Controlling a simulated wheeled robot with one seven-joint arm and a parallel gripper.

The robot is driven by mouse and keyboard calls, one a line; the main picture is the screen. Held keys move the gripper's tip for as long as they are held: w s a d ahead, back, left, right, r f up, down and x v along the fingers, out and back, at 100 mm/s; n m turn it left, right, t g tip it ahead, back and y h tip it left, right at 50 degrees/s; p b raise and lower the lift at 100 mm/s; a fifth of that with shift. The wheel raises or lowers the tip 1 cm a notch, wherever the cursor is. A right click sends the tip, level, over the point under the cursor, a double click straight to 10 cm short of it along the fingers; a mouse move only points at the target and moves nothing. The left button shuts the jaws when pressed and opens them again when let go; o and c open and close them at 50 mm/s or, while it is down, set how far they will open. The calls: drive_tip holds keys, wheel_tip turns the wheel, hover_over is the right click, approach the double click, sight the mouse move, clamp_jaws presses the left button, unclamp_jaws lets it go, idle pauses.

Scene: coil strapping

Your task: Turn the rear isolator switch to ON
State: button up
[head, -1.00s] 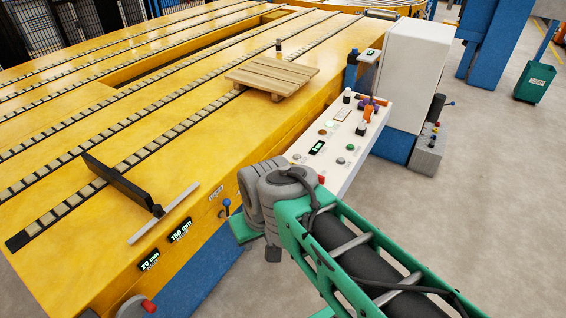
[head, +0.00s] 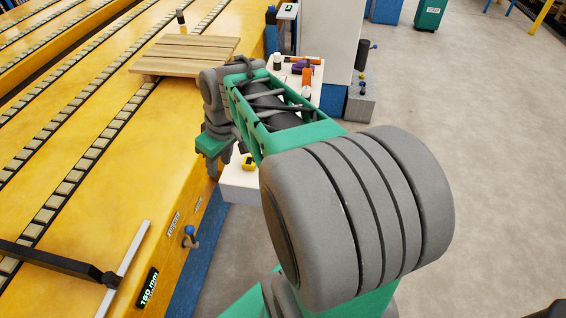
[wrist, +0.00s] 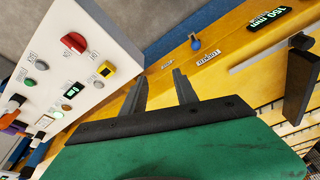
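The yellow housing also shows in the head view (head: 249,162). A blue-tipped lever (wrist: 195,44) stands on the yellow table side beside small labels.
The yellow table (head: 70,245) fills the left, with a wooden pallet (head: 185,55) on top. A black bar (head: 55,262) and a 150 mm display (head: 149,288) are at the near edge. A tall white cabinet (head: 330,40) stands behind the panel.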

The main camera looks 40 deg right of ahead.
drive_tip(key=d+f+n+y+b, duration=0.15)
drive_tip(key=d+f, duration=0.25)
drive_tip(key=d, duration=0.4)
drive_tip(key=d+f+n+t+b, duration=0.1)
drive_tip(key=d+f+n, duration=0.1)
drive_tip(key=d+f, duration=0.5)
drive_tip(key=d+f+n+b, duration=0.1)
drive_tip(key=d+f+b, duration=0.1)
drive_tip(key=d, duration=0.8)
drive_tip(key=x, duration=0.7)
drive_tip(key=shift+a, duration=0.1)
clamp_jaws()
